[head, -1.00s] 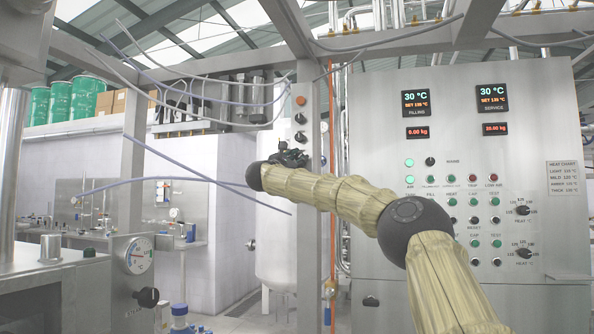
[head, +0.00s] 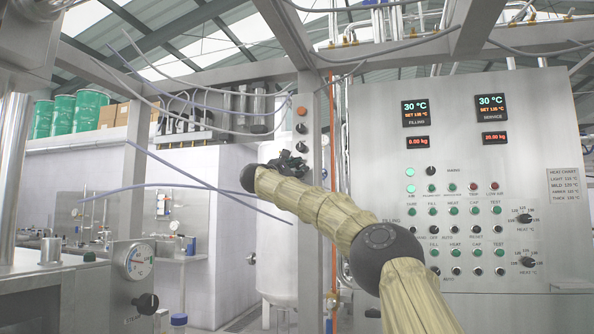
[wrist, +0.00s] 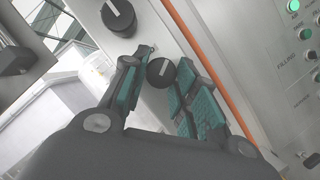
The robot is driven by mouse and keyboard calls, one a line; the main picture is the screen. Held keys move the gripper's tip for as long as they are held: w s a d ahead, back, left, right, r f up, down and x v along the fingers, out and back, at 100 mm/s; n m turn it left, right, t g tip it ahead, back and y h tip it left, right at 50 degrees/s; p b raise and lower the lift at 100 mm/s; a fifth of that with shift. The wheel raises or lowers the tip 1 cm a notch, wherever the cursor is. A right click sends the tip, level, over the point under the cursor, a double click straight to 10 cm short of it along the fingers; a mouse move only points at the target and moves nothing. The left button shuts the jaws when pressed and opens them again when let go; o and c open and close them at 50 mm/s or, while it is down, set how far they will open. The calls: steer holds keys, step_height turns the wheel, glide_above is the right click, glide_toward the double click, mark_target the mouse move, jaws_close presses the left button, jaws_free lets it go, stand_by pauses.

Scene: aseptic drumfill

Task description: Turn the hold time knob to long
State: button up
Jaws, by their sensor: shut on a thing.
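A black round knob (wrist: 160,70) with a pale pointer line sits on the grey steel post, between my fingers in the wrist view. My gripper (wrist: 166,66) is shut on this knob, with a teal-padded finger on each side. A second black knob (wrist: 118,18) with a pale line is beside it, outside my fingers. In the head view, my gripper (head: 290,162) is at the post, below two black knobs (head: 301,128) and an orange button (head: 301,112); the gripped knob is hidden there. No label naming hold time is readable.
The steel control cabinet (head: 470,190) with displays, lamps and knobs stands right of the post. An orange pipe (head: 333,200) runs vertically between them. A dial gauge (head: 137,262) and another black knob (head: 146,303) are at the lower left. A white tank (head: 276,245) stands behind.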

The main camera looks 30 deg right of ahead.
steer(key=o, duration=1)
steer(key=shift+s+d, duration=0.1)
steer(key=shift+d, duration=0.05)
steer(key=v, duration=1.2)
steer(key=shift+f, duration=0.1)
